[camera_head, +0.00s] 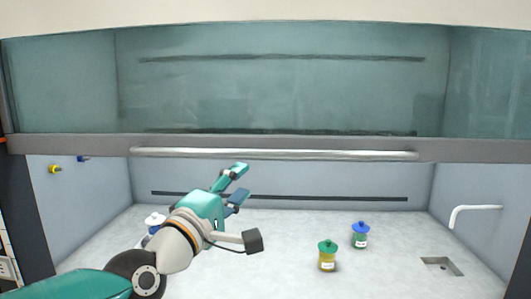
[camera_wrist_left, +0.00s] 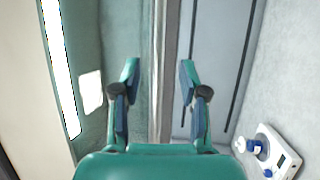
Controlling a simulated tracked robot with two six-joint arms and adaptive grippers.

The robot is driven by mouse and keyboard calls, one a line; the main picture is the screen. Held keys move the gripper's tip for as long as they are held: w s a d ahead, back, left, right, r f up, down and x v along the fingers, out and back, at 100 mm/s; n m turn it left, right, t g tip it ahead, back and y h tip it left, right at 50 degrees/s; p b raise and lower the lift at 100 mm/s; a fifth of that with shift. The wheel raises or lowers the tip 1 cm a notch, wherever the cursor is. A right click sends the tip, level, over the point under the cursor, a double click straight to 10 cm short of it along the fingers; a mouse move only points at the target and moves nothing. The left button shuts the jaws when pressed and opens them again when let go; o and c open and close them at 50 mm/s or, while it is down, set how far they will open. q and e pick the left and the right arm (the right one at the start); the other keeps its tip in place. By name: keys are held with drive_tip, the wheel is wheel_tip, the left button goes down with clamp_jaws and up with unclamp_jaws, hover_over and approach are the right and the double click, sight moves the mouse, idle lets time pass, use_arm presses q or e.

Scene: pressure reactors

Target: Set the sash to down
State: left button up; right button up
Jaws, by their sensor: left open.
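The fume hood sash (camera_head: 280,85) is a tinted glass pane standing raised, with the work opening clear below it. Its grey bottom rail (camera_head: 80,146) carries a long pale handle bar (camera_head: 275,153). My left gripper (camera_head: 242,183) is open and empty, just below the handle bar in the head view, left of its middle. In the left wrist view, the sash's rail and bar (camera_wrist_left: 163,30) run upright through the gap between the open fingers (camera_wrist_left: 158,72). They seem to lie beyond the fingertips; I see no contact. My right gripper is in neither view.
A green-capped yellow jar (camera_head: 327,258) and a blue-capped green jar (camera_head: 360,236) stand on the hood floor. A sink (camera_head: 441,266) and white tap (camera_head: 475,209) are at right. A white device with blue knobs (camera_wrist_left: 270,155) is partly hidden behind my left arm in the head view.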

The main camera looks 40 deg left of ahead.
sight(269, 156)
use_arm(q)
drive_tip(key=p+x, duration=0.4)
drive_tip(key=x, duration=0.8)
drive_tip(key=shift+r, duration=0.15)
drive_tip(key=shift+p+x, duration=0.5)
drive_tip(key=shift+x, duration=0.3)
drive_tip(key=shift+f, duration=0.2)
clamp_jaws()
